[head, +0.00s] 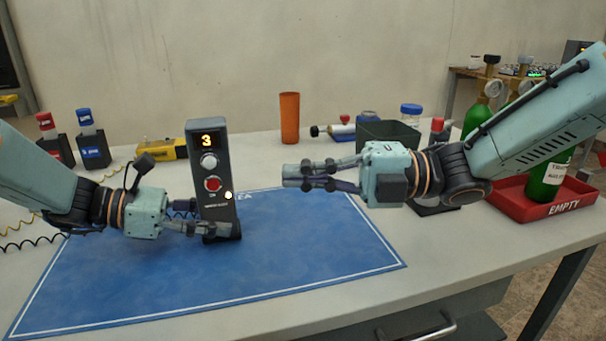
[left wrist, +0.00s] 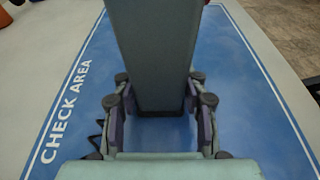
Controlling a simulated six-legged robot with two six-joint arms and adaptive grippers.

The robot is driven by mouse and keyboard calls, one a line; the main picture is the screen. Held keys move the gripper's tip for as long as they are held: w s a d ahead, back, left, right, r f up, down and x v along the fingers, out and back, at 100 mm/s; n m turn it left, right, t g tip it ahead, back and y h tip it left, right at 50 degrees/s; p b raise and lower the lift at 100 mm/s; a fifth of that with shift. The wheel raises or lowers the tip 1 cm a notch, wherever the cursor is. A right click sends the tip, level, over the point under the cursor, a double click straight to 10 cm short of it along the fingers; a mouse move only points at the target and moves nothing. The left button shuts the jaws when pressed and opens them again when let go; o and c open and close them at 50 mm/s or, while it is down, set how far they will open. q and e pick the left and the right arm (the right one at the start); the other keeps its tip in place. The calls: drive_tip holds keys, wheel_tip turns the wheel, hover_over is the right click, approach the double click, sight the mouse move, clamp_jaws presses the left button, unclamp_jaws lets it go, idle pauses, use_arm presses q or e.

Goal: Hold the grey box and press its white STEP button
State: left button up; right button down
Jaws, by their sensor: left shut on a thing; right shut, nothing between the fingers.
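The grey box (head: 224,215) stands upright over the blue mat, its front showing a lit "3". Below the number is a round white button (head: 208,160), and under that a red button (head: 213,184). My left gripper (head: 203,217) is shut on the lower part of the box, one finger on each side. The left wrist view shows the box's plain grey face (left wrist: 155,55) between the fingers (left wrist: 157,108). My right gripper (head: 287,176) is shut and empty, to the right of the box and apart from it, at about the red button's height.
The blue mat (head: 300,270) has free room at front and right. Behind stand an orange cup (head: 289,118), a yellow tool (head: 162,149), a dark bin (head: 388,138) and red and blue holders (head: 95,152). A red "EMPTY" tray (head: 520,202) holds a green cylinder.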

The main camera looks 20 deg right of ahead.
idle(0.4)
use_arm(q)
drive_tip(key=o, duration=1)
drive_tip(key=shift+c, duration=0.2)
